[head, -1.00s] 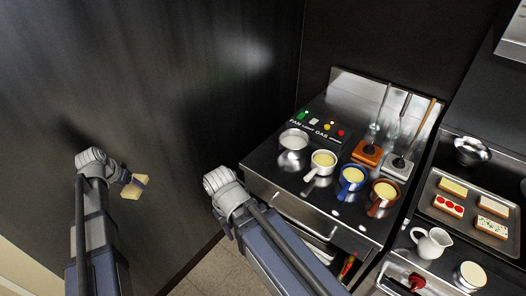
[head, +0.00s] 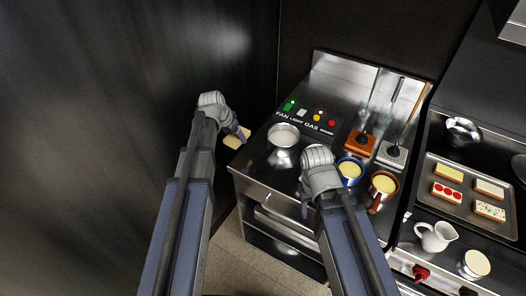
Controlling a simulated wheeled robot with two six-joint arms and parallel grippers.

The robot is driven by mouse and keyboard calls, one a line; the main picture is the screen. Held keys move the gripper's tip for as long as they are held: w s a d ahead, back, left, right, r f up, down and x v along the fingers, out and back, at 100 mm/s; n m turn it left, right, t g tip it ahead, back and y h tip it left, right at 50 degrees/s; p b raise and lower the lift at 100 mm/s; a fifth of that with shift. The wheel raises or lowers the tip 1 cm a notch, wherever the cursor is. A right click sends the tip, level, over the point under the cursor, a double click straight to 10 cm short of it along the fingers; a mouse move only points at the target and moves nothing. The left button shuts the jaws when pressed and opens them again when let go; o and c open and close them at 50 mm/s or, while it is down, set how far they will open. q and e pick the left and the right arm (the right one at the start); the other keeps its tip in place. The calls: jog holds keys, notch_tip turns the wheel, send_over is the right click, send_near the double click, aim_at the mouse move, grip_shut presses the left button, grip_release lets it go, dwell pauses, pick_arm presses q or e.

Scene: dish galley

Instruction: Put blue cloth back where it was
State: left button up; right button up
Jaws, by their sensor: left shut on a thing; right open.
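No blue cloth shows in the head view. My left gripper (head: 241,134) is shut on a pale yellow, block-shaped piece (head: 234,142); what it is I cannot tell for sure. It holds the piece at the left edge of the steel counter (head: 262,170), left of a round metal pot (head: 284,136). My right gripper (head: 304,205) is open at the counter's front edge, and its wrist hides part of the counter top. A blue mug (head: 349,169) and a brown mug (head: 382,184), both with yellow contents, stand right of it.
Orange (head: 360,143) and grey (head: 391,155) square-based tools stand behind the mugs. A tray (head: 434,196) with several cake slices, a white jug (head: 435,236) and a cup (head: 475,264) are at right. A dark wall (head: 110,120) bounds the left.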

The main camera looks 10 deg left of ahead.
pick_arm(q)
notch_tip(320, 180, up, 4)
jog(key=f+p, duration=0.1)
jog(key=p, duration=0.1)
send_over(249, 156)
jog(key=shift+n, duration=0.3)
jog(key=f+b, duration=1)
jog(key=shift+s+a, duration=0.25)
jog(key=shift+s, duration=0.1)
pick_arm(e)
notch_tip(249, 156, down, 7)
jog(key=shift+s, duration=0.1)
pick_arm(q)
jog(key=shift+f+b, duration=0.15)
jog(key=shift+b, duration=0.15)
jog(key=o, duration=0.9)
jog(key=shift+c, duration=0.2)
jog(key=shift+o, duration=1.4)
jog(key=shift+s, duration=0.1)
pick_arm(e)
jog(key=shift+f, duration=0.15)
